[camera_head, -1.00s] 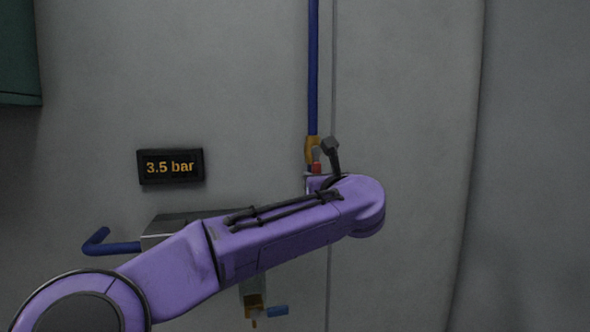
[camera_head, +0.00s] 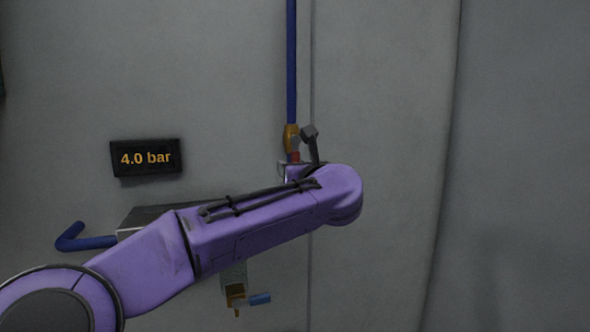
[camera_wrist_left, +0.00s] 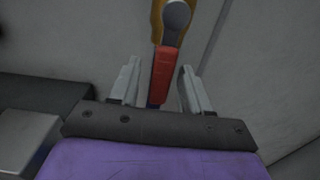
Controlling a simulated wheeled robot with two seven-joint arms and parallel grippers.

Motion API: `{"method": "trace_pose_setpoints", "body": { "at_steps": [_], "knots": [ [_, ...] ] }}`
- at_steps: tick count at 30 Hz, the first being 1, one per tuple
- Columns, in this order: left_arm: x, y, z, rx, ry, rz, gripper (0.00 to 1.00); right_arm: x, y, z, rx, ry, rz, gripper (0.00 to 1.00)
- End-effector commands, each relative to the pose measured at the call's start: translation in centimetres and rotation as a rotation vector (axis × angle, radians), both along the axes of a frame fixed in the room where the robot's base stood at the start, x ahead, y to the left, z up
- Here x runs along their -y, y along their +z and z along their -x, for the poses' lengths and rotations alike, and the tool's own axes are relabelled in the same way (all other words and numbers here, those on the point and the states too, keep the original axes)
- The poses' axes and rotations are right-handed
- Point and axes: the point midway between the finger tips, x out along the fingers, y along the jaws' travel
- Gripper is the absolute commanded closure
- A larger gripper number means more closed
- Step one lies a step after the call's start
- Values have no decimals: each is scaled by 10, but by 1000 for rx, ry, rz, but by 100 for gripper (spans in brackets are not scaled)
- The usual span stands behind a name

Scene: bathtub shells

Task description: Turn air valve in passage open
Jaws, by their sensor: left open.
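The air valve has a brass body (camera_head: 292,136) on a vertical blue pipe and a red handle (camera_head: 294,156). In the left wrist view the brass body (camera_wrist_left: 157,25) is at the top, and the red handle (camera_wrist_left: 163,75) points down, roughly in line with the pipe. My left gripper (camera_wrist_left: 160,70) is open, with one finger on each side of the red handle; I cannot tell whether either touches it. In the head view my purple left arm hides most of that gripper. My right gripper is in neither view.
A black display (camera_head: 146,158) on the grey wall reads 4.0 bar. A grey box (camera_head: 150,216) with a bent blue pipe (camera_head: 85,242) sits behind my arm. Below is another brass fitting (camera_head: 235,292) with a blue handle (camera_head: 260,298). The right wall is bare.

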Motion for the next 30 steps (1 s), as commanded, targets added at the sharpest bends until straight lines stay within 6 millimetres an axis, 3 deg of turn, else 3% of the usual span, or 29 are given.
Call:
{"method": "trace_pose_setpoints", "body": {
  "at_steps": [7,15,30],
  "knots": [
    [19,-6,49,4,-3,-3,53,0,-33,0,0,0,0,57],
    [36,-2,92,1,0,0,53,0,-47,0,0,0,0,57],
    [38,0,96,0,-2,-1,53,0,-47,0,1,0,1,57]
  ]
}}
